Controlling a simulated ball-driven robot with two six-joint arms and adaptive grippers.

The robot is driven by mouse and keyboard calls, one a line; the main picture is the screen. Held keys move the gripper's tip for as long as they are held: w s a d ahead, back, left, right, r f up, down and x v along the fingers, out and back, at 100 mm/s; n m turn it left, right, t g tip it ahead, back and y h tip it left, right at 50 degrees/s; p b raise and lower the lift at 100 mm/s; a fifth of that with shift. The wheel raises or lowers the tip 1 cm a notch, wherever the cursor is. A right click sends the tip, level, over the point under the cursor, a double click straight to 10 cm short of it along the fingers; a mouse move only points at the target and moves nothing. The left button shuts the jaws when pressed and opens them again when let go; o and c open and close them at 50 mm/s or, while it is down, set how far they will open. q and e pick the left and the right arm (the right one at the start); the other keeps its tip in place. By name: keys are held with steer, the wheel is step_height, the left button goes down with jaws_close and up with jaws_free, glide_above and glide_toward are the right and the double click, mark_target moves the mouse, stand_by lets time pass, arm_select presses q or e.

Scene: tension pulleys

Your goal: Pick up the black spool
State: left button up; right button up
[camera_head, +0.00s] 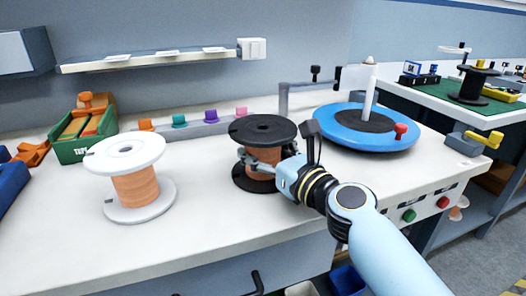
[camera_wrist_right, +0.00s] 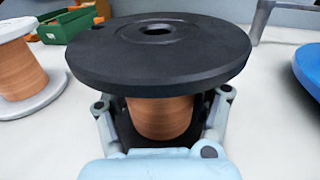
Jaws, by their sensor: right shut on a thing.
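The black spool (camera_head: 263,131) stands upright on the white workbench, with copper wire wound between its two black flanges. It also fills the middle of the right wrist view (camera_wrist_right: 160,50). My right gripper (camera_head: 262,163) comes in from the right and is shut on the spool's copper-wound middle, below the top flange. In the right wrist view its fingers (camera_wrist_right: 163,125) lie on both sides of the winding, partly hidden under the flange. I cannot tell whether the bottom flange still touches the bench. My left gripper is not in view.
A white spool (camera_head: 126,152) with copper wire stands to the left. A blue turntable (camera_head: 365,138) with a white post is at the right, near a red knob. A green bin (camera_head: 83,147) and small coloured clips line the back. The bench front (camera_head: 215,215) is clear.

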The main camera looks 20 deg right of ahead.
mark_target(267, 126)
steer(key=c, duration=0.7)
steer(key=shift+c, duration=0.2)
steer(key=shift+r, duration=0.1)
steer(key=shift+r+p, duration=0.3)
steer(key=shift+r, duration=0.1)
steer(key=r+p, duration=0.3)
steer(key=r, duration=0.1)
steer(key=shift+s+d, duration=0.1)
steer(key=shift+d, duration=0.25)
steer(key=s+d+r+p, duration=0.3)
steer(key=d+r, duration=0.3)
steer(key=d, duration=0.4)
steer(key=shift+s+p, duration=0.3)
steer(key=shift+s, duration=0.25)
